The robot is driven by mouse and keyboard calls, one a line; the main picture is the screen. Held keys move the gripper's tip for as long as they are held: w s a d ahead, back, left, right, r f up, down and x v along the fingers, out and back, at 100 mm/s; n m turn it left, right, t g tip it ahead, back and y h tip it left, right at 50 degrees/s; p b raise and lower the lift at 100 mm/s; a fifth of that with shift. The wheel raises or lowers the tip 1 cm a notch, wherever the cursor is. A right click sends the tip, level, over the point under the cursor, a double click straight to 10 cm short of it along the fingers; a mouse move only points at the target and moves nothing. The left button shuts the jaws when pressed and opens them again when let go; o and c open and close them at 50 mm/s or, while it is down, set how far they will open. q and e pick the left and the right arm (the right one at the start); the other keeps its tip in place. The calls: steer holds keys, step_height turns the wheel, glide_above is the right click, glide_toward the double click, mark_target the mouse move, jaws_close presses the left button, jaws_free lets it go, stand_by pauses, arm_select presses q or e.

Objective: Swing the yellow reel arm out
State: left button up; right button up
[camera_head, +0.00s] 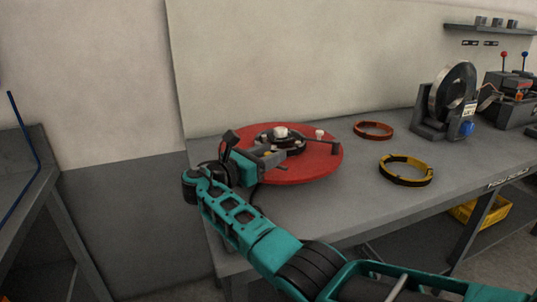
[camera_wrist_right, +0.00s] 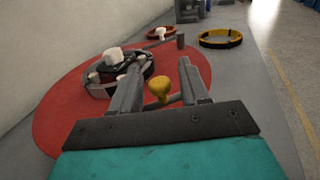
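A red round turntable (camera_head: 310,167) lies on the grey bench, with a dark coil hub (camera_wrist_right: 97,80) and white knobs on it. It also shows in the right wrist view (camera_wrist_right: 62,120). A yellow knob (camera_wrist_right: 159,85) stands near the turntable's near side; I take it as the handle of the yellow reel arm, whose bar is mostly hidden by my gripper. My right gripper (camera_head: 272,154) is over the turntable. In the right wrist view its two fingers (camera_wrist_right: 160,68) are apart, one each side of the yellow knob, with gaps visible. My left gripper is out of view.
An orange ring (camera_head: 373,130) and a yellow-black ring (camera_head: 406,171) lie on the bench (camera_head: 350,205) right of the turntable. A grey stand with a metal coil (camera_head: 455,95) is farther right. A wall is behind; the bench front is clear.

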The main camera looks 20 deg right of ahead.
steer(key=v, duration=1.3)
